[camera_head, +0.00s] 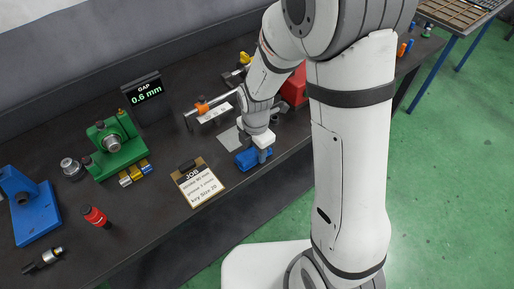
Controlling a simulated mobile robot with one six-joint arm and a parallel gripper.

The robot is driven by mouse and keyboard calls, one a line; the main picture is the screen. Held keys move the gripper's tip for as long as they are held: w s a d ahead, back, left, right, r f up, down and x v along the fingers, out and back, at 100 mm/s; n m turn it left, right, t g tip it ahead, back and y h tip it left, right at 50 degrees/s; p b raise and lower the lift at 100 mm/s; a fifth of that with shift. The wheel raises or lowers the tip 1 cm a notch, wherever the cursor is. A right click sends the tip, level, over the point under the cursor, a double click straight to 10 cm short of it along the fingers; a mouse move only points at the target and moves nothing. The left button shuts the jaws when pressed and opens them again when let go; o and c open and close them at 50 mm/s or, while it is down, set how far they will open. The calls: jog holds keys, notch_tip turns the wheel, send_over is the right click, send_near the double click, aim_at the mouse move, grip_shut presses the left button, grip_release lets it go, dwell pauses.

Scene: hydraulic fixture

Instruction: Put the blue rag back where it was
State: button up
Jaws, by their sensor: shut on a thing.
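The blue rag (246,160) is a small blue bundle at the front part of the dark bench, right of the clipboard. My gripper (263,156) points down at the rag's right end and is shut on it. The fingertips are small and partly hidden by the rag. I cannot tell whether the rag rests on the bench or hangs just above it. A flat grey patch (231,140) lies on the bench just behind the rag.
A job clipboard (199,185) lies left of the rag. A red box (295,87) is behind my arm. The bench's front edge is close.

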jog(key=shift+f, duration=0.2)
jog(key=o, duration=1)
jog(key=shift+r, duration=0.1)
jog(key=shift+o, duration=0.2)
notch_tip(320, 180, up, 12)
jog(key=s+d+r+m+t, duration=0.1)
jog(key=s+d+r+m, duration=0.3)
jog(key=m, duration=0.8)
jog(key=s+d+r+m+t, duration=0.2)
jog(key=s+d+r+m, duration=0.2)
jog(key=s+d+m, duration=0.4)
jog(key=shift+s+m, duration=0.45)
jog(key=shift+m, duration=1.95)
